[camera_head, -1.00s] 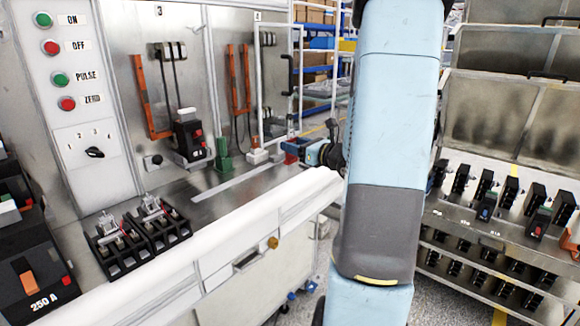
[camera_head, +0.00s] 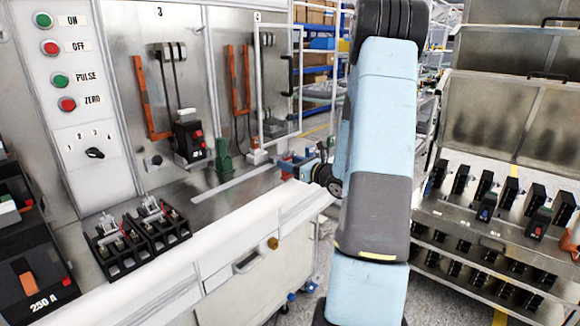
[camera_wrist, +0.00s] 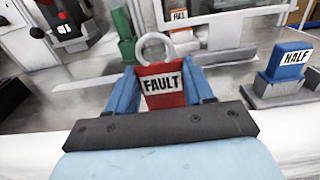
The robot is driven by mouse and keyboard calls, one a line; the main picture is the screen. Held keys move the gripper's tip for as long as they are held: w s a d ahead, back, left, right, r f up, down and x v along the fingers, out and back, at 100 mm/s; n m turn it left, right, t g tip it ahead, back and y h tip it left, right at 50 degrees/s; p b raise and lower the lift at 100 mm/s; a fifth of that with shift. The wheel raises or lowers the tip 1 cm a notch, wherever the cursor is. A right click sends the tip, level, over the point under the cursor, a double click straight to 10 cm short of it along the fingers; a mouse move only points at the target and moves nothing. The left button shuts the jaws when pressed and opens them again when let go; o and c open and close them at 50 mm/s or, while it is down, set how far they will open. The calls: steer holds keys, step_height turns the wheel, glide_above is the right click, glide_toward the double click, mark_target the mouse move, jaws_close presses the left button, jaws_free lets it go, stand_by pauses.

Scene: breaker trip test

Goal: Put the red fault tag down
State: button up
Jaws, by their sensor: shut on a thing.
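The red fault tag (camera_wrist: 164,86) has a white FAULT label and a pale ring on top. It is upright between the blue fingers of my gripper (camera_wrist: 163,92) in the wrist view. My gripper is shut on it. In the head view my gripper (camera_head: 297,168) is above the right end of the steel bench top (camera_head: 225,178), partly hidden by my arm. Whether the tag's lower edge touches anything is hidden.
In the wrist view a blue HALF block (camera_wrist: 289,62) on a grey base stands to the right. Breaker number 3's panel (camera_head: 188,135) is at the back. A shelf rack (camera_head: 490,190) stands at right.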

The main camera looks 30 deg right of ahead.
steer(key=shift+f, duration=0.5)
steer(key=o, duration=1)
